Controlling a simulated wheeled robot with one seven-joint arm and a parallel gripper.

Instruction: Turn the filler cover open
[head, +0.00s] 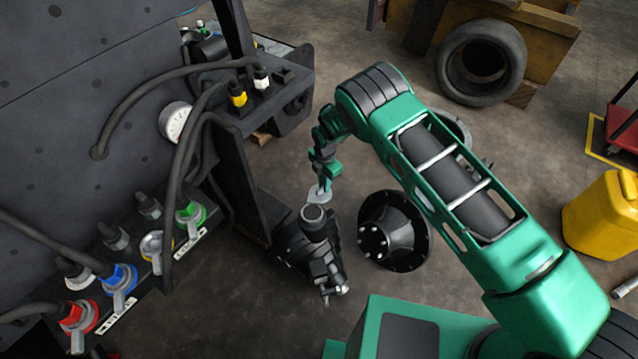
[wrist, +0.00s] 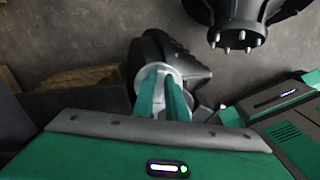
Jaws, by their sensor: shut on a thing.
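The filler cover (head: 319,195) is a small light-grey flap just behind the round filler neck (head: 312,214) on a black housing (head: 318,256). The neck's rim and dark top show in the head view, and the cover appears tilted up away from it. My gripper (head: 322,183) is shut on the cover from above. In the wrist view the two green fingers of my gripper (wrist: 166,85) reach to the light-grey cover (wrist: 158,72), with the black housing (wrist: 185,60) behind. The fingers hide part of the cover, so its exact angle is hard to tell.
A dark panel with coloured hose couplings (head: 118,280) and hoses stands at the left. A black hub with studs (head: 395,232) lies to the right of the housing. A tyre (head: 482,63) and a yellow canister (head: 603,215) are farther off.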

